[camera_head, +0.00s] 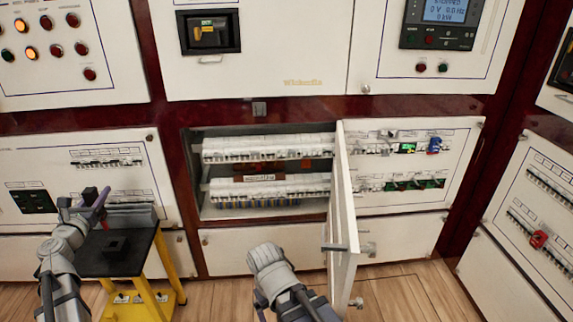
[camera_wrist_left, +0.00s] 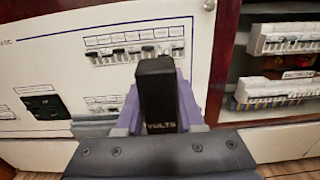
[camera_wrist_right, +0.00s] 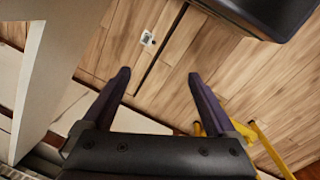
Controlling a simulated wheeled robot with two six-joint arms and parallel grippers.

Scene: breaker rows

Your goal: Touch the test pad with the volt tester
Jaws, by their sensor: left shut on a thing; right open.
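My left gripper (camera_head: 92,208) is shut on the volt tester, a black block marked VOLTS (camera_wrist_left: 158,95) that stands up between the purple fingers in the left wrist view. In the head view the tester (camera_head: 90,194) is small and dark, above the yellow stand and in front of the lower left panel. My right gripper (camera_wrist_right: 160,75) is open and empty, with wooden floor beyond its fingers. In the head view the right arm is low in the middle, beside the open door, and its fingers cannot be made out. I cannot pick out the test pad for certain.
The open cabinet (camera_head: 196,170) holds two breaker rows and a label plate (camera_head: 259,178) between them. Its white door (camera_head: 343,215) sticks out toward me, right of my right arm.

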